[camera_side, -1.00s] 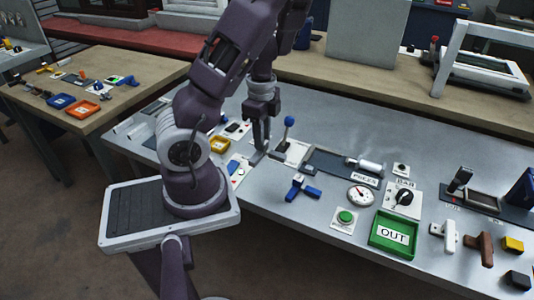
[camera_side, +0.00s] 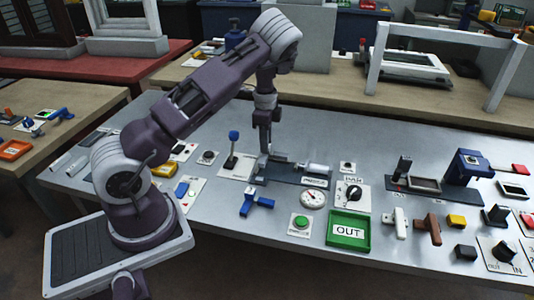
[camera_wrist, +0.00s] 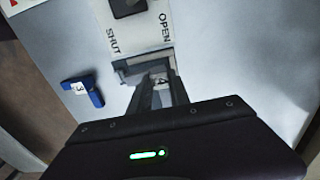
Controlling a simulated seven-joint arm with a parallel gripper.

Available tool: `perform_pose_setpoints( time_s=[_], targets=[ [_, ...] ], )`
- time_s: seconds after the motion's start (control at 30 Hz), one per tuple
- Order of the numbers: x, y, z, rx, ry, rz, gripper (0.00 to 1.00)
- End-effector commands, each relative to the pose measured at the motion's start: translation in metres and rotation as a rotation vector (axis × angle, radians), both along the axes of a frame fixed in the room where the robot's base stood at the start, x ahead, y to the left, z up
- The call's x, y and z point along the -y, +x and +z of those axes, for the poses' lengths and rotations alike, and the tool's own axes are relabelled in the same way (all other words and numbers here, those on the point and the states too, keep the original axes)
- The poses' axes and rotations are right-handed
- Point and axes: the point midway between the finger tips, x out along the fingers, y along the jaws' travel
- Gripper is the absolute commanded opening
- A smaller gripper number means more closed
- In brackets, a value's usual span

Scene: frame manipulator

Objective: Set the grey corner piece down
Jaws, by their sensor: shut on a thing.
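My gripper (camera_side: 264,153) points down at the left end of the dark plate of the press (camera_side: 296,178), just right of the blue-knobbed lever (camera_side: 233,136). It is shut on the grey corner piece (camera_side: 261,170). In the wrist view, the piece's "4" label (camera_wrist: 162,80) shows between my gripper's fingers (camera_wrist: 160,92). The fingers hide part of the piece. The piece is at or just above the plate; I cannot tell if it touches. The plate marked OPEN and SHUT (camera_wrist: 140,38) lies just beyond it in the wrist view.
A blue corner piece (camera_side: 257,203) marked 3 lies on the bench in front; it also shows in the wrist view (camera_wrist: 82,90). A gauge (camera_side: 313,199), a green button (camera_side: 301,222) and the green OUT tray (camera_side: 348,245) stand front right. Bare bench lies around the blue piece.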

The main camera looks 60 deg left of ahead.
Motion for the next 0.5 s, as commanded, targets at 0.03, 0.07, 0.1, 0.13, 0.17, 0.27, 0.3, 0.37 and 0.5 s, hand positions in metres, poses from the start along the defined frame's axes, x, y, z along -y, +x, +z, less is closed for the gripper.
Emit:
perform_pose_setpoints(
  time_s=[0.03,0.07,0.1,0.13,0.17,0.27,0.3,0.37,0.5],
  targets=[
    [0.000,-0.001,-0.008,-0.002,-0.001,0.001,0.00],
    [0.000,-0.001,-0.013,-0.002,-0.001,0.001,0.00],
    [0.000,-0.001,-0.021,-0.004,-0.001,0.002,0.00],
    [-0.001,-0.001,-0.026,-0.001,0.000,0.002,0.00],
    [0.000,-0.001,-0.031,-0.001,-0.001,0.001,0.00],
    [0.000,0.000,-0.033,0.001,0.001,0.000,0.00],
    [0.000,0.000,-0.033,0.001,0.001,0.000,0.00],
    [0.000,0.000,-0.033,0.001,0.001,0.000,0.00],
    [0.000,0.000,-0.036,0.001,0.001,0.000,0.00]
  ],
)
